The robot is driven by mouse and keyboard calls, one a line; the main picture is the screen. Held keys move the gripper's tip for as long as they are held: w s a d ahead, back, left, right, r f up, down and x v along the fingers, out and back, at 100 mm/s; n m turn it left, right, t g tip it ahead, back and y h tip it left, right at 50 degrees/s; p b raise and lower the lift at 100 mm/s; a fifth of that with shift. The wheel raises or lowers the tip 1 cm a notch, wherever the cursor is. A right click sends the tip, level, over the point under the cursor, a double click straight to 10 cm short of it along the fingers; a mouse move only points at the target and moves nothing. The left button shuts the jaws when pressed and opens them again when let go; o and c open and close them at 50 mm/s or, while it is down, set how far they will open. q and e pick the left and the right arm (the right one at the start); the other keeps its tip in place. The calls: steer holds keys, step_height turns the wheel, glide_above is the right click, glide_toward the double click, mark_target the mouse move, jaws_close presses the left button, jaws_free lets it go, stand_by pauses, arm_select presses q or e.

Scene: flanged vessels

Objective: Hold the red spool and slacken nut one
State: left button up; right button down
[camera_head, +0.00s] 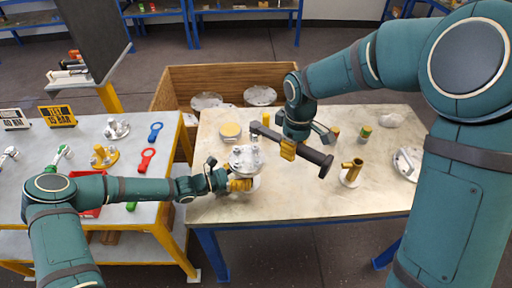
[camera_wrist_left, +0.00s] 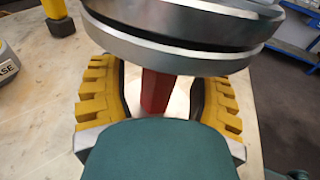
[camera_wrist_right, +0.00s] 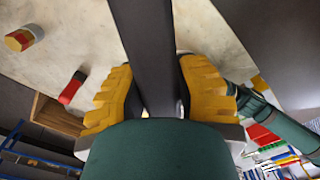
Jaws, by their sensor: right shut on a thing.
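The red spool (camera_wrist_left: 158,92) is upright below a pair of grey flange discs (camera_wrist_left: 185,50) in the left wrist view. In the head view the flanged top (camera_head: 246,157) with its bolts stands near the left edge of the marble table. My left gripper (camera_head: 241,185) has its yellow fingers on either side of the spool, with gaps showing between pads and spool. My right gripper (camera_head: 288,148) is shut on a long dark wrench (camera_head: 312,157). The wrench's head end lies over or just behind the flange; I cannot tell if it sits on a nut. Nut one is not distinguishable.
A brass pipe piece (camera_head: 351,171), a green-banded can (camera_head: 365,132) and a flanged part (camera_head: 406,163) stand right on the table. A beige-topped jar (camera_head: 231,131) is behind the flange. A wooden crate (camera_head: 180,88) stands behind.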

arm_select(q)
steer(key=shift+a, duration=0.1)
steer(key=v, duration=1.1)
steer(key=shift+s+a, duration=0.15)
steer(key=shift+a, duration=0.2)
